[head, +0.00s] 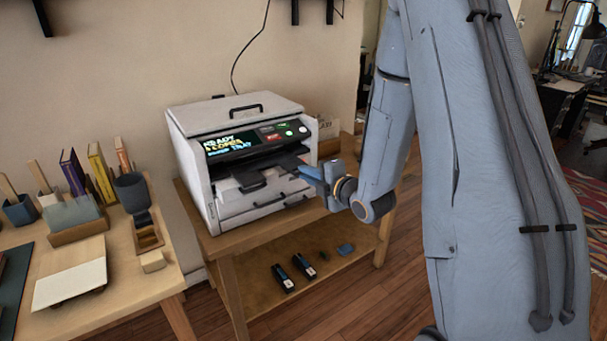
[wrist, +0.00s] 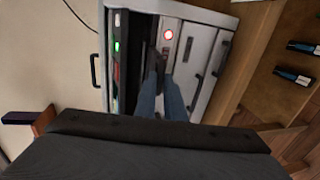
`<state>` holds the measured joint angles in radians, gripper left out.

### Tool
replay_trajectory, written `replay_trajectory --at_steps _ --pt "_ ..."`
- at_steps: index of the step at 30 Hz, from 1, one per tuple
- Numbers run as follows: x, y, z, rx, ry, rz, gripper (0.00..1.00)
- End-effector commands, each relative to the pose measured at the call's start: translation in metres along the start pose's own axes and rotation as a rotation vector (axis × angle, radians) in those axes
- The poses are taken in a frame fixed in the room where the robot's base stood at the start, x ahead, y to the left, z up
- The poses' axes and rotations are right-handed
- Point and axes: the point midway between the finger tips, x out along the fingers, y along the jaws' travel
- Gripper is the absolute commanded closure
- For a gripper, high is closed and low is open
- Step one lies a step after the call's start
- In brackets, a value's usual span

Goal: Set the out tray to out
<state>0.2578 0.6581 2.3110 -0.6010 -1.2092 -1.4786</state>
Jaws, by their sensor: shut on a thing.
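The white printer (head: 240,155) stands on a wooden stand, with a lit screen (head: 233,142) on its front. The screen shows text beginning "READY"; the rest is hard to read. A dark out tray (head: 280,163) shows below the control panel. My gripper (head: 310,172) is at the right front of the printer, its blue fingers shut on the out tray. In the wrist view my gripper (wrist: 165,85) points at the printer front, and a dark part lies at its fingertips. The exact grip is partly hidden by the fingers. A red light (wrist: 168,34) glows nearby.
Below the tray is a drawer with a handle (head: 268,200). Two dark bottle-like items (head: 292,272) and small pieces lie on the stand's lower shelf (head: 255,300). A desk with books and cups (head: 130,190) stands to the left. My arm fills the right side.

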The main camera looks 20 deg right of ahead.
Motion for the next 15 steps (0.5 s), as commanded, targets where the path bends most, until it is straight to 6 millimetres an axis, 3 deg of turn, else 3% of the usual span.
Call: replay_trajectory --at_steps 1,2,5,15 --pt "-0.0018 -0.0039 0.001 0.005 -0.006 -0.009 1.0" --pt "-0.0017 -0.004 0.0005 0.005 -0.005 -0.01 0.88" --pt "-0.0007 -0.0033 -0.0013 0.004 -0.002 -0.008 0.72" --pt "-0.0015 -0.0015 -0.004 0.002 0.003 -0.005 0.72"
